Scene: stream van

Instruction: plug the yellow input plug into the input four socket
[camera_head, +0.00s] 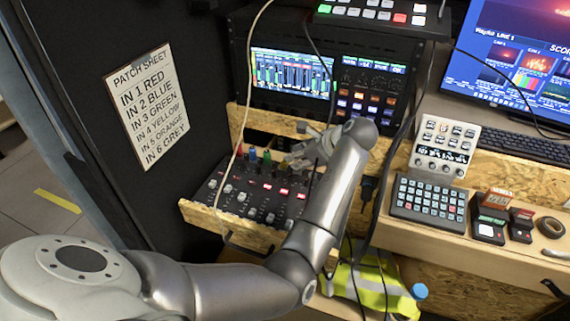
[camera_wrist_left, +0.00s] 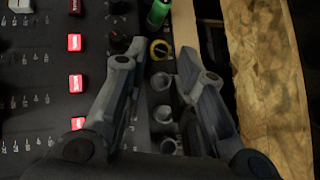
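In the left wrist view a yellow ring with a dark centre (camera_wrist_left: 160,49), seemingly the yellow plug seen end-on, is between my left gripper's fingertips (camera_wrist_left: 161,54). Dark gaps show on both sides, so the fingers stand apart and open. I cannot tell how deep the yellow plug sits. A green plug (camera_wrist_left: 157,15) stands just above it in the picture. Below it is a row of grey empty sockets (camera_wrist_left: 162,113). In the head view my left gripper (camera_head: 303,150) is at the mixer's back edge and hides the yellow plug. My right gripper is not in view.
The mixer (camera_head: 243,201) sits on a wooden shelf. Red (camera_head: 239,149), blue (camera_head: 252,155) and green (camera_head: 267,158) plugs stand along its back. A patch sheet (camera_head: 147,105) lists four as yellow. Cables hang nearby. A keypad (camera_head: 429,203) is to the right.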

